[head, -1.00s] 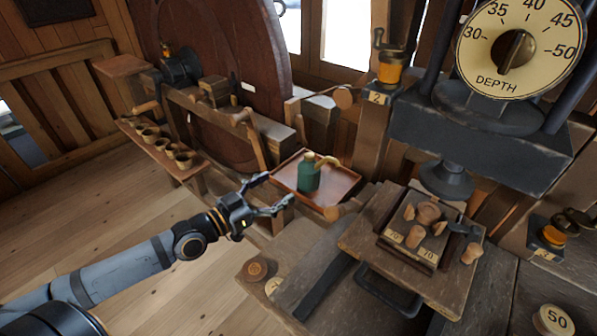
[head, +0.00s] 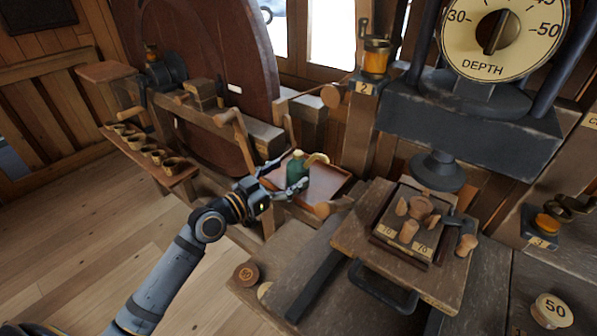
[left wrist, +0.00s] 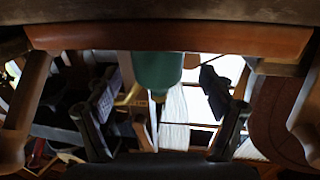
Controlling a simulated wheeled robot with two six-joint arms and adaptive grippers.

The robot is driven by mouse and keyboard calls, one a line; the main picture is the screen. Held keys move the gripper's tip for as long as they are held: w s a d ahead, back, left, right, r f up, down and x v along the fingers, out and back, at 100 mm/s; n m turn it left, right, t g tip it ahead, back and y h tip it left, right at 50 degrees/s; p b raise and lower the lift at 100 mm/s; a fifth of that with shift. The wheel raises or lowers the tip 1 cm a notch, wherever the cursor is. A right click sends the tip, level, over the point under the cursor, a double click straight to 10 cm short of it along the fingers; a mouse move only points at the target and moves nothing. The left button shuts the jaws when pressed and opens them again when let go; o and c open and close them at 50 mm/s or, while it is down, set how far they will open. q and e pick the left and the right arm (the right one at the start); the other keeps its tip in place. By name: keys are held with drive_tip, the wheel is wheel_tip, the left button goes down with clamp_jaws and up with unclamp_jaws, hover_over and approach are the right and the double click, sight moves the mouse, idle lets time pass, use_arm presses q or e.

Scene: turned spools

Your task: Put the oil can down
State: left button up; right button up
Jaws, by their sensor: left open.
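The green oil can (head: 297,170), with a brass top and a curved brass part at its right, stands upright on the reddish-brown tray (head: 326,209). My left gripper (head: 292,174) is open at the can, one finger on its far side and one at its near side. The near finger covers part of the can's lower body. In the left wrist view the can (left wrist: 157,68) hangs from the top of the picture between the two spread dark fingers (left wrist: 160,90), with a gap visible on each side. My right gripper is not in view.
A bench board (head: 160,172) with several small cups is at the left. The press with its depth dial (head: 495,32) rises at the right, above a block (head: 405,250) holding wooden pieces.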

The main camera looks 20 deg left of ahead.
sight(308, 170)
use_arm(q)
drive_tip(key=x, duration=0.2)
drive_tip(key=shift+w+d+r, duration=0.2)
drive_tip(key=shift+w+d, duration=0.05)
drive_tip(key=shift+w+d+f, duration=0.1)
drive_tip(key=shift+w+d, duration=0.15)
drive_tip(key=shift+w, duration=0.15)
